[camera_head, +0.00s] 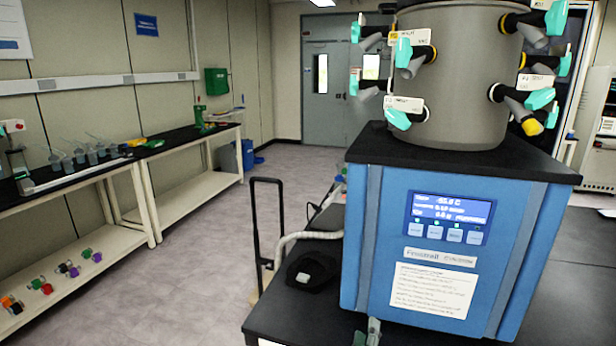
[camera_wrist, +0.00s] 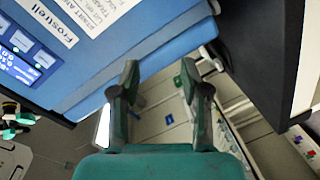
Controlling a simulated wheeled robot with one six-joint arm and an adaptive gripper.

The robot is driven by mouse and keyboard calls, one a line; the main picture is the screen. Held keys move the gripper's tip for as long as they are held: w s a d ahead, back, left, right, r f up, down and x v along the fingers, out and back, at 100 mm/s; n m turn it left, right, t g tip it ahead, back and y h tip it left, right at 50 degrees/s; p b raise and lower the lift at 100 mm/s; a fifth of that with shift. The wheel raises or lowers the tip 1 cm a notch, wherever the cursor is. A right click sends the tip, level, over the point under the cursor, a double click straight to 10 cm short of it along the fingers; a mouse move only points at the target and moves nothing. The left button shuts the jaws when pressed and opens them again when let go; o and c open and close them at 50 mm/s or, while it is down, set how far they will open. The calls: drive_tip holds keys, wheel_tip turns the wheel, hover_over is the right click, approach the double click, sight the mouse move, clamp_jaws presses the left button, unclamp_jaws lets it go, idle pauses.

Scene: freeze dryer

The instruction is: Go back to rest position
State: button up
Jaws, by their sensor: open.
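My gripper (camera_wrist: 159,100) shows in the wrist view with its two fingers apart and nothing between them. Its tips are beside the blue body of the freeze dryer (camera_wrist: 130,45), which lies to the upper left there; I cannot tell whether they touch it. In the head view the blue freeze dryer (camera_head: 370,240) stands on a black bench, with a lit display and a grey drum (camera_head: 465,90) on top carrying several turquoise-handled valves.
The black bench (camera_head: 270,325) holds a dark object (camera_head: 312,268) and a pale hose beside the dryer. Side benches (camera_head: 75,180) with flasks and coloured items line the left wall.

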drive_tip(key=s+d+f+m+y, duration=0.1)
drive_tip(key=s+f, duration=0.4)
drive_tip(key=s, duration=0.4)
drive_tip(key=s+d+f+g+y, duration=0.1)
drive_tip(key=s+f+y, duration=0.1)
drive_tip(key=s+f, duration=0.45)
drive_tip(key=s+d+f+m+y, duration=0.1)
drive_tip(key=s+f, duration=0.2)
drive_tip(key=s, duration=0.7)
drive_tip(key=s+d+r+m, duration=0.1)
drive_tip(key=s+r+m, duration=0.2)
drive_tip(key=s, duration=1)
drive_tip(key=s+d+r+m, duration=0.1)
drive_tip(key=s+r+m, duration=0.2)
drive_tip(key=s, duration=0.9)
wheel_tip(320, 180, up, 3)
drive_tip(key=shift+s+f+m+y, duration=0.15)
drive_tip(key=shift+s+m+y, duration=0.15)
drive_tip(key=shift+s+m, duration=0.1)
